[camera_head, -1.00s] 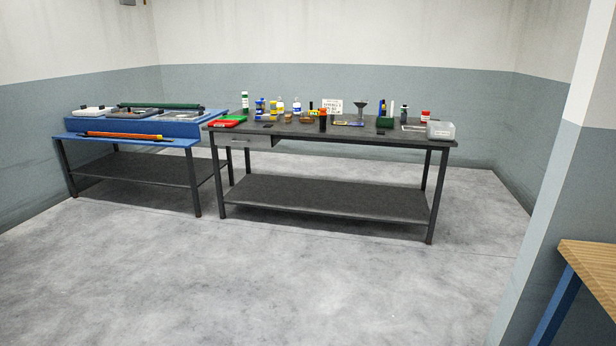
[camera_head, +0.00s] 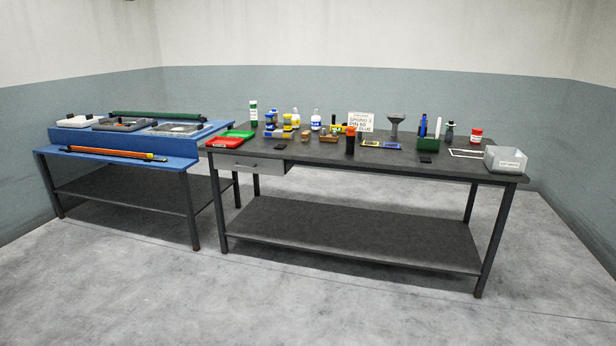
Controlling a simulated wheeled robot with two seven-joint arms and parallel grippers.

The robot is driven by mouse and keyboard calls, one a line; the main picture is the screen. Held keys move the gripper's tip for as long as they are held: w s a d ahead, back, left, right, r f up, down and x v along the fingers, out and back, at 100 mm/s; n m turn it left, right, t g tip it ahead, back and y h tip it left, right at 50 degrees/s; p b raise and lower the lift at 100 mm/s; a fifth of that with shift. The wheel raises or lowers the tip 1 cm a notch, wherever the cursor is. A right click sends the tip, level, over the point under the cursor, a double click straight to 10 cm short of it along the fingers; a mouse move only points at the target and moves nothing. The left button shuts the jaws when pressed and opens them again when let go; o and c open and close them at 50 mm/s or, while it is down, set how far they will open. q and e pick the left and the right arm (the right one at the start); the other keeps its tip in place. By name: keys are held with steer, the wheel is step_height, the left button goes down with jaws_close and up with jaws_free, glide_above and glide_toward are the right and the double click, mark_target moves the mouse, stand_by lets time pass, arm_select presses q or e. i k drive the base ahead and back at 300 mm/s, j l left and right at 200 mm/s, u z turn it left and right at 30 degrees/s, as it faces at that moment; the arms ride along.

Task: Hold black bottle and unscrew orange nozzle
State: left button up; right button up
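A small black bottle (camera_head: 350,144) stands upright near the front middle of the long dark workbench (camera_head: 300,153). Its top looks orange-red, but it is too small to tell the nozzle's shape. Another dark bottle (camera_head: 449,133) stands farther right, behind the green holder; I cannot make out an orange nozzle on it. Neither of my grippers is in view, and nothing is seen touching either bottle.
Around the bottle stand a sign (camera_head: 360,122), a funnel (camera_head: 395,125), a green holder (camera_head: 428,145) and several small containers. A clear bin (camera_head: 505,160) sits at the right end. A blue table (camera_head: 130,156) adjoins on the left. The floor (camera_head: 330,315) in front is clear.

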mark_target(349, 140)
steer(key=i, duration=2.55)
